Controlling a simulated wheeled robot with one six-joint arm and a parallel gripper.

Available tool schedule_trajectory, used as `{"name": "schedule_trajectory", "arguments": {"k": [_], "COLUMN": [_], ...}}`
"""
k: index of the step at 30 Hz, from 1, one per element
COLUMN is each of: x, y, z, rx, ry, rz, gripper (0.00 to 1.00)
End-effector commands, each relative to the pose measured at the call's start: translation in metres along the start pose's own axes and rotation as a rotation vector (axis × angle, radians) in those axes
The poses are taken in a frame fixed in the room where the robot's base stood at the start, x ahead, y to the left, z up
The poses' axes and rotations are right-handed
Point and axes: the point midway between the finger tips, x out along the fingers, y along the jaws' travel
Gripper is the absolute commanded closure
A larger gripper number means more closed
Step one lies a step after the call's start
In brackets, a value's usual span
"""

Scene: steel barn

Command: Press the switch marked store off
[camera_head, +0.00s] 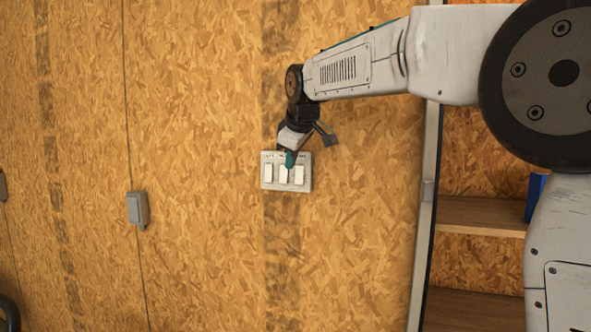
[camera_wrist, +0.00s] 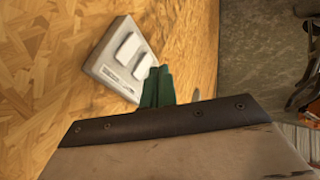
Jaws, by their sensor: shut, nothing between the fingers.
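A pale switch panel (camera_head: 276,186) with three white rockers is on the chipboard wall. The left rocker (camera_head: 268,173), middle rocker (camera_head: 284,175) and right rocker (camera_head: 300,174) sit side by side. Small dark markings run above them, too small to read. My gripper (camera_head: 290,161) is shut, its green fingertips in front of the panel by the top of the middle rocker. I cannot tell whether they touch. In the wrist view, the panel (camera_wrist: 104,64) shows tilted, with two rockers in sight, beside the shut green fingers (camera_wrist: 158,88); its near end is hidden.
A single grey switch box (camera_head: 137,209) is on the wall to the left. A shelf unit (camera_head: 480,215) with a blue item (camera_head: 536,192) stands at the right, beyond a metal-edged frame (camera_head: 428,190). The wall below the panel is clear.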

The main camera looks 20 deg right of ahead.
Motion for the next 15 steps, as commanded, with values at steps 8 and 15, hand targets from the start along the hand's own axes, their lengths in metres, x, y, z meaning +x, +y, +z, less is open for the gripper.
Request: {"name": "schedule_trajectory", "arguments": {"k": [8, 15], "x": [-0.053, -0.068], "y": [0.01, 0.009], "z": [0.007, 0.006], "rx": [0.011, 0.009], "ry": [-0.006, -0.006], "rz": [0.005, 0.003], "gripper": [1.0, 1.0]}}
